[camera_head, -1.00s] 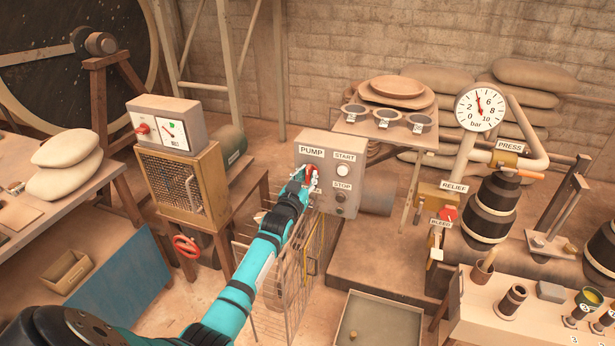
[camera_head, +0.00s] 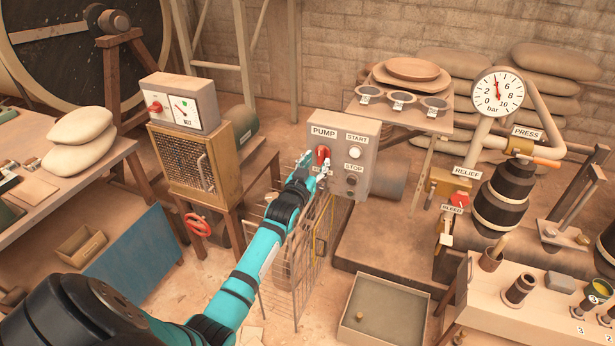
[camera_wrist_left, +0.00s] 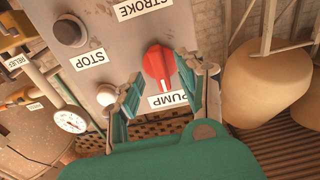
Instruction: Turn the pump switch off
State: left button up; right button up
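The grey pump box (camera_head: 366,145) carries the PUMP label and a red switch knob (camera_head: 322,155) at its left, with START and STOP buttons to the right. My left gripper (camera_head: 316,163) is at the front of the knob, its fingers apart. In the left wrist view, the red knob (camera_wrist_left: 158,64) shows between and just beyond the two open fingertips (camera_wrist_left: 160,66), its light pointer line toward the upside-down PUMP label (camera_wrist_left: 168,99). Contact with the knob cannot be told. My right gripper is not in view.
A wire cage (camera_head: 292,265) stands below the box. A shallow tray (camera_head: 384,312) lies on the floor. A gauge (camera_head: 497,92) stands right.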

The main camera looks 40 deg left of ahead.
pick_arm(q)
jog(key=v, duration=0.9)
jog(key=shift+s, duration=0.2)
jog(key=s+d+f+m+g+h, duration=0.1)
jog(key=s+d+f+g, duration=0.2)
jog(key=f, duration=0.8)
jog(key=s+d+f+g+h, duration=0.1)
jog(key=s+d+f+g, duration=0.3)
jog(key=f, duration=0.8)
jog(key=s+d+f+m+h, duration=0.1)
jog(key=s+d+f, duration=0.1)
jog(key=s+f, duration=0.65)
jog(key=s+d+f+m+g+h, duration=0.1)
jog(key=s+d+f+g, duration=0.3)
jog(key=s+f, duration=0.9)
jog(key=s+d+f+g, duration=0.1)
jog(key=s+f, duration=0.2)
jog(key=s, duration=0.4)
jog(key=s+d+f+m+g, duration=0.1)
jog(key=s+f+g, duration=0.1)
jog(key=s, duration=0.5)
jog(key=s+d+f+m+g, duration=0.1)
jog(key=s+f+g, duration=0.1)
jog(key=s+f, duration=0.3)
jog(key=shift+s+d, duration=0.3)
jog(key=shift+s, duration=0.95)
jog(key=shift+r, duration=0.1)
